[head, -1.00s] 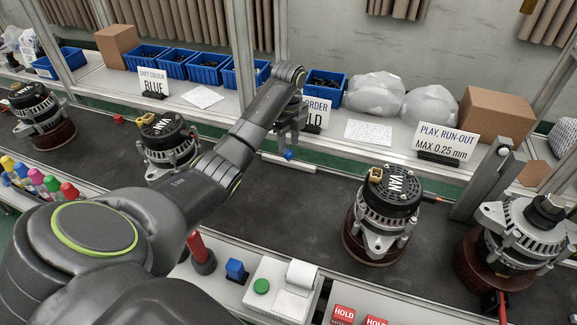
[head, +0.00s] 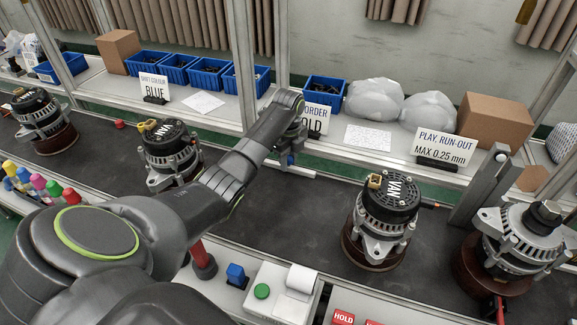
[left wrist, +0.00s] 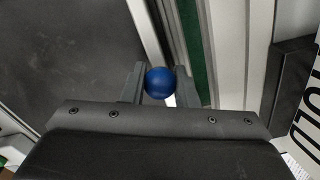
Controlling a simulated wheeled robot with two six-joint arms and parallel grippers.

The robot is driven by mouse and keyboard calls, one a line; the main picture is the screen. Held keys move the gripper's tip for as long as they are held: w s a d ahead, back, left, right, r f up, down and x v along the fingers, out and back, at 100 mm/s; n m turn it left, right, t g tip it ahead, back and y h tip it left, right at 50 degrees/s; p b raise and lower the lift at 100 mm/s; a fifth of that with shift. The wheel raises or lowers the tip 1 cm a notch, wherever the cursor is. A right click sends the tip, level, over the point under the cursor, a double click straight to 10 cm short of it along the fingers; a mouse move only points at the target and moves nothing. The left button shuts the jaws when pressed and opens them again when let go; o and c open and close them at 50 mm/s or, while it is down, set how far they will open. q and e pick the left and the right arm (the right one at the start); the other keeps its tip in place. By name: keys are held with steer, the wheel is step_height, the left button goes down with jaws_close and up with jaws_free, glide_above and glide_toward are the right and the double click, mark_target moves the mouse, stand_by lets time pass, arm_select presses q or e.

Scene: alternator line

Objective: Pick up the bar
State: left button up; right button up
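A pale bar (head: 303,173) with a blue ball knob (head: 290,159) lies along the far edge of the dark conveyor. My left gripper (head: 289,153) is over the knob and partly hides it and the bar. In the left wrist view the blue ball knob (left wrist: 160,83) sits between the two fingers of my left gripper (left wrist: 160,80). The fingers are apart, with a small gap seen at the left of the ball; whether one touches it at the right I cannot tell. My right gripper is not in view.
Alternators stand on the conveyor, one (head: 170,152) left of my arm and one (head: 387,215) to the right. Sign cards, blue bins (head: 323,91) and clear bags (head: 374,98) stand on the shelf behind. A grey post (head: 485,185) rises at the right.

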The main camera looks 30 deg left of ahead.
arm_select(q)
jaws_close()
steer(key=shift+r, duration=0.35)
step_height(320, 180, up, 8)
steer(key=shift+r, duration=0.1)
steer(key=shift+r+p, duration=0.45)
steer(key=shift+r, duration=0.15)
